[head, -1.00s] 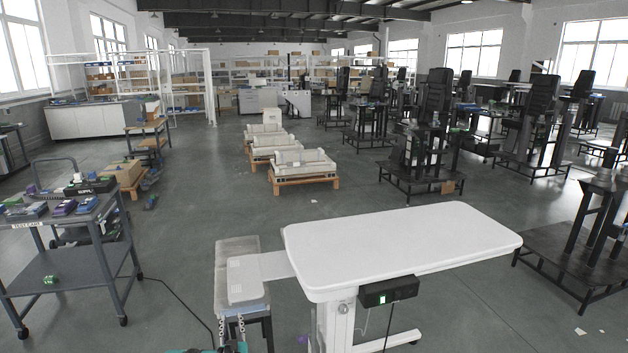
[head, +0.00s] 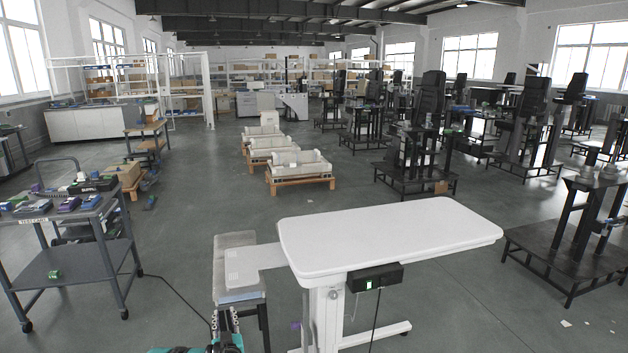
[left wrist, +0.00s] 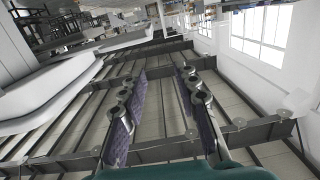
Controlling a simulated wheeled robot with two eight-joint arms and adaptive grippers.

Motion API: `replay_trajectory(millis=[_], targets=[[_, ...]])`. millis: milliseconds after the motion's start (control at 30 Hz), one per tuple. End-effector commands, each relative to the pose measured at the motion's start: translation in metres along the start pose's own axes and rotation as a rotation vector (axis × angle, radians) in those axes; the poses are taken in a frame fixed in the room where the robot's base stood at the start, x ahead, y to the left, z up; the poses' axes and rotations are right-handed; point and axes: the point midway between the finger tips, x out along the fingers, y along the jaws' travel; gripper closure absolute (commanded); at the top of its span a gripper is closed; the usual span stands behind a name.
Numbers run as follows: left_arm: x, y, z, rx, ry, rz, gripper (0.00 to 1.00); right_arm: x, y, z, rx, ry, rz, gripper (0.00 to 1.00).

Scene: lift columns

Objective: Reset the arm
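My left gripper (head: 226,316) shows at the bottom of the head view, in front of the grey padded chair, with part of my teal arm below it. In the left wrist view my left gripper (left wrist: 161,76) points away from the camera, its two purple-padded fingers apart and nothing between them. The gripper is open and empty. The wrist picture is strongly tilted. My right gripper is in neither view.
A white table (head: 390,235) with a black control box (head: 374,278) stands just ahead. The grey chair (head: 233,241) adjoins its left end. A grey cart (head: 70,268) with boxes stands at left. Black lift columns (head: 420,160) fill the right. Floor between cart and chair is clear except for a cable.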

Motion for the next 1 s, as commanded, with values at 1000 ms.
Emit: replay_trajectory(millis=[1000], targets=[[-0.273, -0.059, -0.126, 0.108, -0.674, 0.015, 0.69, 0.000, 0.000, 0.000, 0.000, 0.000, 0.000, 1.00]])
